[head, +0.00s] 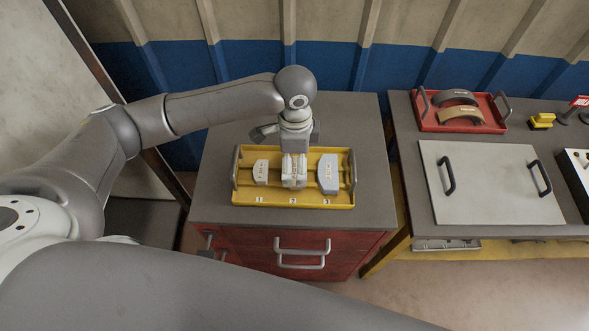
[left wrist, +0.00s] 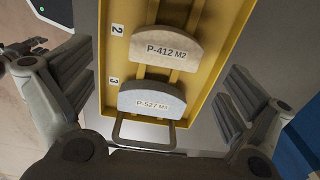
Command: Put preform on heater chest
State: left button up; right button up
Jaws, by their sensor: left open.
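A yellow tray (head: 245,200) with slots marked 1, 2 and 3 lies on a grey cabinet top. A small pale preform (head: 261,172) sits in slot 1 and a larger bluish-grey one (head: 328,173), marked P-527, in slot 3. My left gripper (head: 294,178) points down above slot 2 and mostly hides its preform in the head view. In the left wrist view that preform (left wrist: 166,47), marked P-412 M2, lies flat beyond the open, empty fingers (left wrist: 155,95). The P-527 preform (left wrist: 152,103) shows between the fingers, apart from both. My right gripper is not seen.
On the right table lies a grey plate (head: 490,205) with two black handles, possibly the heater chest lid. Behind it is a red tray (head: 430,120) holding two curved shoes. A yellow item (head: 541,121) stands beside it. A gap separates cabinet and table.

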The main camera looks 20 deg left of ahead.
aim_at(295, 171)
pick_arm(q)
jog(key=shift+w+f, duration=0.1)
jog(key=shift+f, duration=0.2)
jog(key=f, duration=0.1)
jog(key=f+p, duration=0.1)
jog(key=f, duration=0.1)
jog(key=shift+w+f+p, duration=0.3)
jog(key=shift+f, duration=0.6)
jog(key=c, duration=1.1)
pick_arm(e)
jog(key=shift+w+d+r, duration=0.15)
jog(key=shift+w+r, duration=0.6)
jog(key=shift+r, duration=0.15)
